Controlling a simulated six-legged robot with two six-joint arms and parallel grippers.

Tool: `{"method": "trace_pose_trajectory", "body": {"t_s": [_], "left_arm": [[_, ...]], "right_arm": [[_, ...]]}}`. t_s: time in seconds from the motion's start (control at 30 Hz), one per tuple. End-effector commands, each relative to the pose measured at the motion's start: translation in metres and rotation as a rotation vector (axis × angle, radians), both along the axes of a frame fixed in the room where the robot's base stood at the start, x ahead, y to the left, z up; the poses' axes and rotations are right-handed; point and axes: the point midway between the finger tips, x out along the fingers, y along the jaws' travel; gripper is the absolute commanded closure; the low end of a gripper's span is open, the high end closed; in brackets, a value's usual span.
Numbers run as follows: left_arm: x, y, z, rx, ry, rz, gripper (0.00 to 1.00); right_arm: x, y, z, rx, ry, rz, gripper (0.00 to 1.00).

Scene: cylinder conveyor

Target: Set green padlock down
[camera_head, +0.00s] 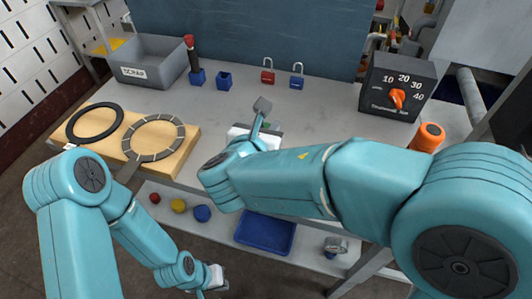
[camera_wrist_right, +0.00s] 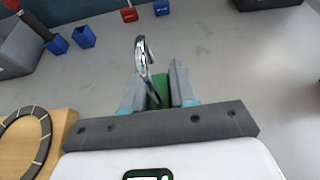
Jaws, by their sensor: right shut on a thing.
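My right gripper (camera_head: 262,110) is over the middle of the grey table (camera_head: 330,115). In the right wrist view its jaws (camera_wrist_right: 160,88) are shut on the green padlock (camera_wrist_right: 158,92), whose body sits between the two fingers. The silver shackle (camera_wrist_right: 142,55) points away from the gripper. In the head view the green padlock is mostly hidden by the gripper. Whether it touches the table is unclear. My left gripper (camera_head: 215,277) hangs low near the bottom edge, below the table front; its fingers are too small to read.
A red padlock (camera_head: 267,76) and a blue padlock (camera_head: 297,82) stand toward the back. A grey bin (camera_head: 150,68), blue holders (camera_head: 224,81) and a wooden board (camera_head: 178,150) with rings are at left. A dial box (camera_head: 400,85) is at right. Table around the gripper is clear.

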Motion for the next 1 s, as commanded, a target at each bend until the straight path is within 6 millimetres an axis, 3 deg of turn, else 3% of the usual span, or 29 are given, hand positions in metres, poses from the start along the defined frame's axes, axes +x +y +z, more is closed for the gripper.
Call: {"method": "trace_pose_trajectory", "body": {"t_s": [0.1, 0.27, 0.5, 1.0], "left_arm": [[0.000, 0.000, -0.006, 0.000, 0.000, 0.000, 1.00], [0.000, 0.000, -0.008, 0.000, 0.000, 0.000, 1.00], [0.000, 0.000, -0.015, 0.000, 0.000, 0.000, 1.00], [0.000, 0.000, -0.022, 0.000, 0.000, 0.000, 1.00]], "right_arm": [[0.001, 0.000, -0.025, -0.002, 0.001, 0.000, 1.00], [0.003, 0.000, -0.040, 0.000, 0.000, -0.001, 1.00], [0.004, 0.001, -0.075, 0.000, 0.000, 0.000, 1.00], [0.003, 0.001, -0.084, 0.001, -0.002, -0.001, 1.00]]}}
